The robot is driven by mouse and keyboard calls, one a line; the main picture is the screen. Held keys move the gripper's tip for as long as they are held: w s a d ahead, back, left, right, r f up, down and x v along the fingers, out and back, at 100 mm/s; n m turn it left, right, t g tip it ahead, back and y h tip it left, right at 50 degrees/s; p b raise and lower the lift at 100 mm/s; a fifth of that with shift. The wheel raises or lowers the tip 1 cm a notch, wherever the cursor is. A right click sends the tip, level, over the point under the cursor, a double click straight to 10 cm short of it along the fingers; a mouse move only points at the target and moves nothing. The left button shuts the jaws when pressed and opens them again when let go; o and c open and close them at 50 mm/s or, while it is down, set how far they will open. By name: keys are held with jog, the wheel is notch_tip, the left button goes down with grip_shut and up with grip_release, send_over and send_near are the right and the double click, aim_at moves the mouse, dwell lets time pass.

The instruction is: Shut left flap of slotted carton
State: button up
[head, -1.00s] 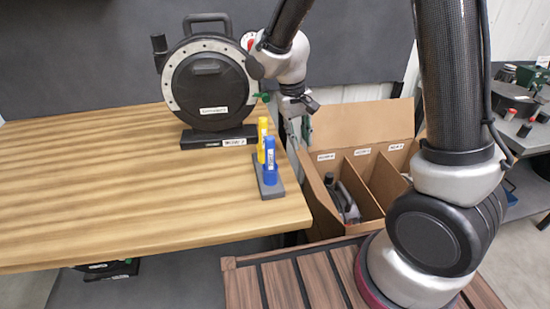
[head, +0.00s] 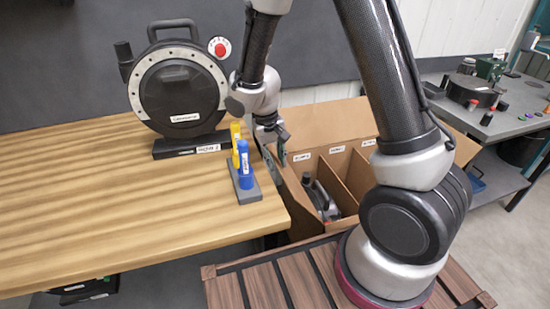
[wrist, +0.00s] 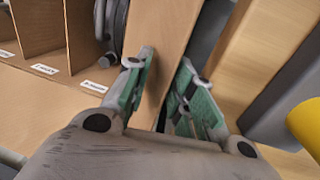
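The slotted carton (head: 350,217) stands open on the floor side, right of the wooden table, with labelled compartments. Its left flap (head: 294,200) is a tan panel on the side facing the table, tilted outward and not folded over the slots. In the wrist view the tan panel I take as this flap (wrist: 165,30) runs down toward the gap between my fingers. My gripper (head: 276,152) is at the carton's back left, beside the table edge. In the wrist view its green-padded fingers (wrist: 162,100) are apart. Whether either finger touches the flap I cannot tell.
The carton's back flap (head: 335,120) stands up behind. A grey tool (head: 322,198) lies in the left compartment. On the table (head: 110,215), a holder with blue (head: 245,165) and yellow markers stands close to my gripper; a round black device (head: 178,92) stands behind it.

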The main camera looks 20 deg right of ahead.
jog(key=shift+c, duration=0.2)
grip_shut()
jog(key=shift+d+r, duration=0.1)
jog(key=shift+d, duration=0.05)
